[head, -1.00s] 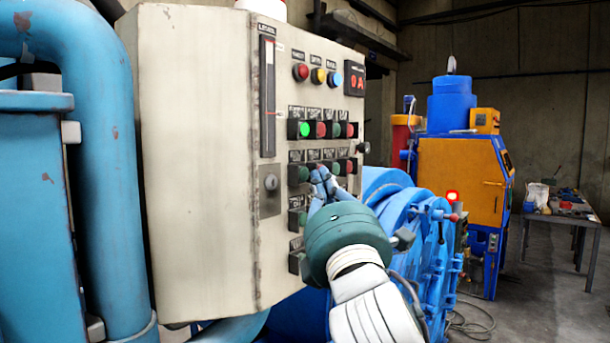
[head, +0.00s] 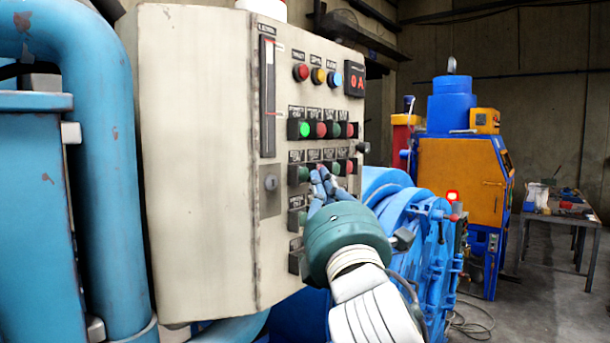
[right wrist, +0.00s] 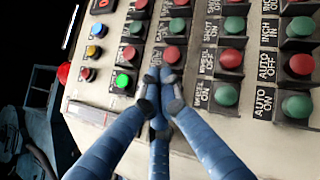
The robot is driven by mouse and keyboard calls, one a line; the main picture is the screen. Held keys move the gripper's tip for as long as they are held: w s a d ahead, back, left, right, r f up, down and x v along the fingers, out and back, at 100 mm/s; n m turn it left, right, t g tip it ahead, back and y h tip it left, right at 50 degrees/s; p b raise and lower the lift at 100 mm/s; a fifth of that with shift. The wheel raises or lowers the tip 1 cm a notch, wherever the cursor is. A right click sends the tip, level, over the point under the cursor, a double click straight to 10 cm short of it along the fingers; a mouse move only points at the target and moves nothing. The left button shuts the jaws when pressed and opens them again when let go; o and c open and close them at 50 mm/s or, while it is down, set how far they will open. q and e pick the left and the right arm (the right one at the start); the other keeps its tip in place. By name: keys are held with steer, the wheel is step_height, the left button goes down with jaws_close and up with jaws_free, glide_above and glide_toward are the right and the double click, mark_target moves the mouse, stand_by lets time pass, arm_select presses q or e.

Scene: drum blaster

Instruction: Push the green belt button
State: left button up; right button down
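The cream control panel (head: 205,160) carries rows of green and red buttons. I cannot read a belt label. A green button (head: 303,174) at the left of the second row is just left of my right gripper (head: 321,178). My right gripper's blue fingers are drawn together, empty, with their tips close to the panel. In the right wrist view the dark fingertips (right wrist: 161,80) cover the lower end of the second column, where a button is hidden. A red button (right wrist: 171,54) shows just above them. Whether the tips touch anything is unclear. My left gripper is out of view.
A lit green button (right wrist: 123,81) is left of the fingertips; the wheel-on green button (right wrist: 227,95) is right of them. Selector and indicator lights (head: 318,75) sit higher on the panel. A blue pipe (head: 105,170) stands left, blue machinery (head: 420,225) right.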

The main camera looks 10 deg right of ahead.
steer(key=shift+w+a, duration=0.3)
